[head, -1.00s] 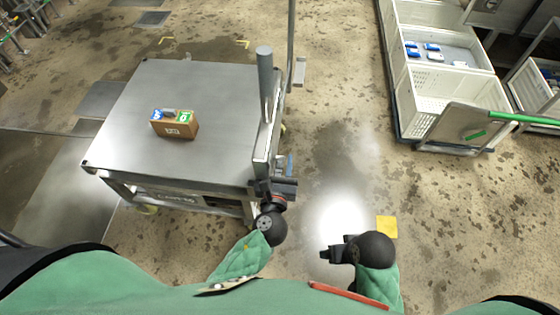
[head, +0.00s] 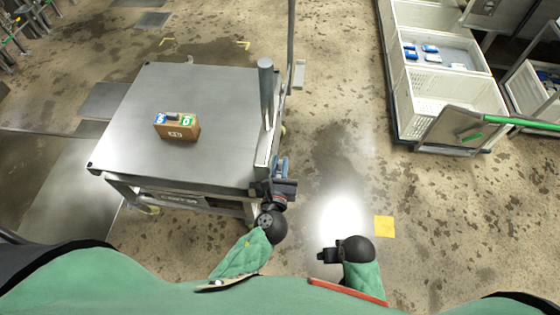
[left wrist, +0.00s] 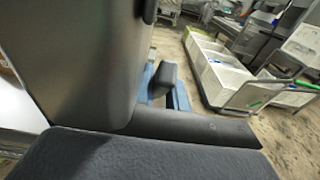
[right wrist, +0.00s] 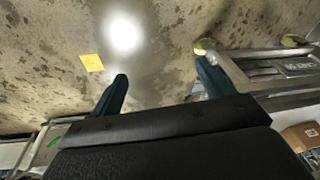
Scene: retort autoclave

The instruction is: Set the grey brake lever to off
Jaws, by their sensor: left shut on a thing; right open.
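My left gripper (head: 282,168) is at the near right corner of the steel-topped cart (head: 205,85), beside its side rail. In the left wrist view its blue fingers are closed about a small dark grey block-like end, which I take for the brake lever (left wrist: 163,78). A large grey surface close to the camera hides much of that view. In the head view the lever is hidden by the gripper, and its setting cannot be read. My right gripper (head: 328,255) is open and empty over the floor; its spread fingers show in the right wrist view (right wrist: 163,88).
A brown box (head: 177,129) with blue and green labels sits on the cart top. A grey post (head: 266,90) rises at the cart's right edge. White crates (head: 455,94) on a trolley stand at upper right. A yellow patch (head: 384,226) lies on the open floor.

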